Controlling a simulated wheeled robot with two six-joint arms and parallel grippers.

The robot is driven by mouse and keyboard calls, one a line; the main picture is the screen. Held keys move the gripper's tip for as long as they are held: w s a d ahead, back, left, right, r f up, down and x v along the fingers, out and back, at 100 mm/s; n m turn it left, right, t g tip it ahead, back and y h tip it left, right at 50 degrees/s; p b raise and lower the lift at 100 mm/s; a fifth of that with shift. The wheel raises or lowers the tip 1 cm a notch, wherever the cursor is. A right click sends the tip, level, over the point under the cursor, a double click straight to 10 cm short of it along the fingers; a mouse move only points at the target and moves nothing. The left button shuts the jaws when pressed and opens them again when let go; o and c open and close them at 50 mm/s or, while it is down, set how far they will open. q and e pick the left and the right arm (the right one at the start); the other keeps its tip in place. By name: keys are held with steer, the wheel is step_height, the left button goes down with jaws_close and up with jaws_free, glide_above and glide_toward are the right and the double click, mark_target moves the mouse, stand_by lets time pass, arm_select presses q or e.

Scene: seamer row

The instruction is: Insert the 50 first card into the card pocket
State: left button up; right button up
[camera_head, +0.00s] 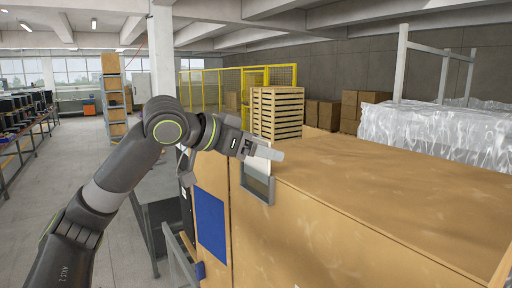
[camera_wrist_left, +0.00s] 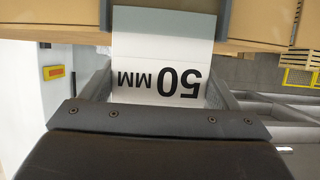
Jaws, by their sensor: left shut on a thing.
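The white 50 card (camera_wrist_left: 165,75) is held in my left gripper (camera_head: 262,150). In the left wrist view its black "50 MM" print reads upside down, and the gripper fingers show beside it. In the head view only part of the card (camera_head: 260,164) shows below the fingers. The card pocket (camera_head: 257,186) is a grey frame on the front face of the brown box, near its top edge. The card is at the pocket's open top; in the left wrist view its far end lies between two grey side bars. I cannot tell how deep it sits. My right gripper is out of view.
The large brown box (camera_head: 390,185) fills the right side, with a blue panel (camera_head: 210,225) on its front. A slatted wooden stack (camera_head: 277,112) and plastic-wrapped goods (camera_head: 440,135) stand behind. The aisle floor (camera_head: 120,220) on the left is clear.

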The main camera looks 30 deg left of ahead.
arm_select(q)
steer(key=shift+f+b, duration=0.8)
steer(key=shift+f, duration=0.4)
steer(key=o, duration=0.8)
steer(key=shift+a+f, duration=0.1)
steer(key=shift+o, duration=0.2)
steer(key=shift+s, duration=0.1)
steer(key=shift+s+a+b, duration=0.15)
steer(key=shift+s+b, duration=0.15)
steer(key=shift+b, duration=0.25)
steer(key=b+v, duration=0.9)
steer(key=v, duration=0.7)
steer(key=shift+s+a+r, duration=0.2)
steer(key=shift+r, duration=0.2)
